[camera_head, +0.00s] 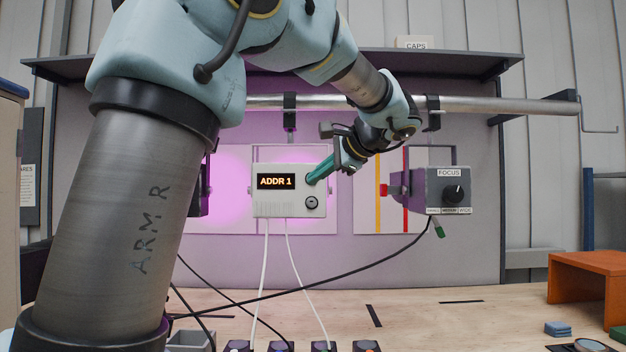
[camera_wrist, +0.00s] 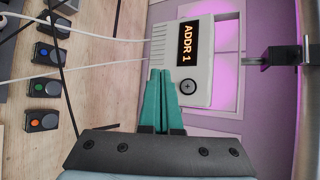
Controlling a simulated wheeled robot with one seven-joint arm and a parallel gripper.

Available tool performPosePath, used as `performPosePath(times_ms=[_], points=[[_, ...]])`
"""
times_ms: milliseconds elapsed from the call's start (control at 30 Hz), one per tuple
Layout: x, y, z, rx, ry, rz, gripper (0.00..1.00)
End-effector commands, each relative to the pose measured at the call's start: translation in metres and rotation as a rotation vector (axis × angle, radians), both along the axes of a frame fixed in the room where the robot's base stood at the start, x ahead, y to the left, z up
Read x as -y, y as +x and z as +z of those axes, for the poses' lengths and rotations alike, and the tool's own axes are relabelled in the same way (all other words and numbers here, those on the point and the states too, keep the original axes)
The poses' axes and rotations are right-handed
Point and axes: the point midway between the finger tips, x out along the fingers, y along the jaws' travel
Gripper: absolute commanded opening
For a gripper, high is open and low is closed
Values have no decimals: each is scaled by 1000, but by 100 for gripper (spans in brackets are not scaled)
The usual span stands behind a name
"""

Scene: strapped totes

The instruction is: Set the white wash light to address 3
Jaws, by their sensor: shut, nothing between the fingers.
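The white wash light (camera_head: 284,208) hangs from the pipe, and its display (camera_head: 275,181) reads "ADDR 1". A round dark control (camera_head: 311,202) sits on its face below and right of the display. My gripper (camera_head: 309,180) has teal fingers that are shut and empty. In the head view its tips overlap the face right of the display, above the round control. In the wrist view the light (camera_wrist: 167,45) is ahead and the shut fingertips (camera_wrist: 161,72) overlap its edge beside the round control (camera_wrist: 189,87). I cannot tell whether they touch it.
A grey fixture with a FOCUS knob (camera_head: 452,193) hangs to the right. The pipe (camera_head: 490,105) runs above. Black and white cables cross to several button boxes (camera_head: 278,346) on the wooden bench (camera_head: 410,300). An orange stand (camera_head: 590,270) is at right.

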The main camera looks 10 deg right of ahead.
Motion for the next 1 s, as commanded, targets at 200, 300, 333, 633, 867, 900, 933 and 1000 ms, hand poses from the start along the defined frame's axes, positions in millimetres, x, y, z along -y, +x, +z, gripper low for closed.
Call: performPosePath(times_ms=[200,300,333,633,867,900,933,1000], points=[[4,23,4,0,2,2,0],[6,38,4,0,3,3,0],[7,42,4,0,3,3,0],[14,74,2,-1,1,2,0],[15,83,0,0,1,1,0],[15,83,0,0,1,1,0],[15,83,0,0,1,1,0],[15,83,0,0,0,0,0]])
